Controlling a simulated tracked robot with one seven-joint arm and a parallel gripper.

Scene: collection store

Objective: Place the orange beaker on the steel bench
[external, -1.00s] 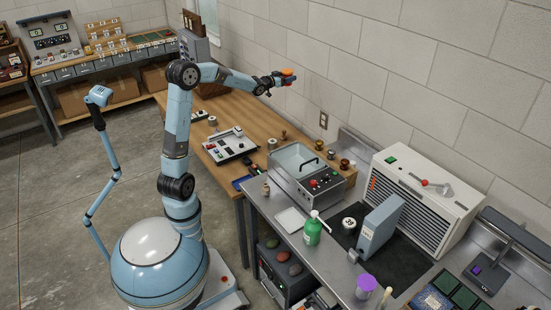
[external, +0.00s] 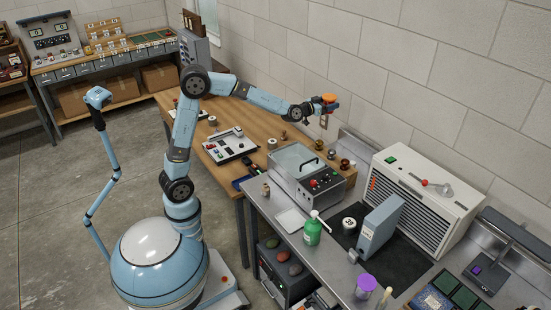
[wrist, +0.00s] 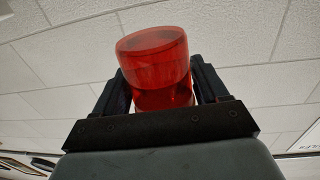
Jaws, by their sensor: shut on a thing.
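My gripper (external: 324,105) is shut on the orange beaker (external: 328,98) and holds it in the air, near the wall and above the far end of the steel bench. In the wrist view the beaker (wrist: 155,68) looks red-orange and translucent, between the two dark fingers of my gripper (wrist: 162,92). Ceiling tiles show behind it.
On the bench stand a lidded machine (external: 299,175), a green pump bottle (external: 313,232), a blue-grey upright box (external: 380,226), a large white vented unit (external: 428,200) and a purple-topped cup (external: 366,283). A wooden table (external: 222,175) adjoins the bench at its far end.

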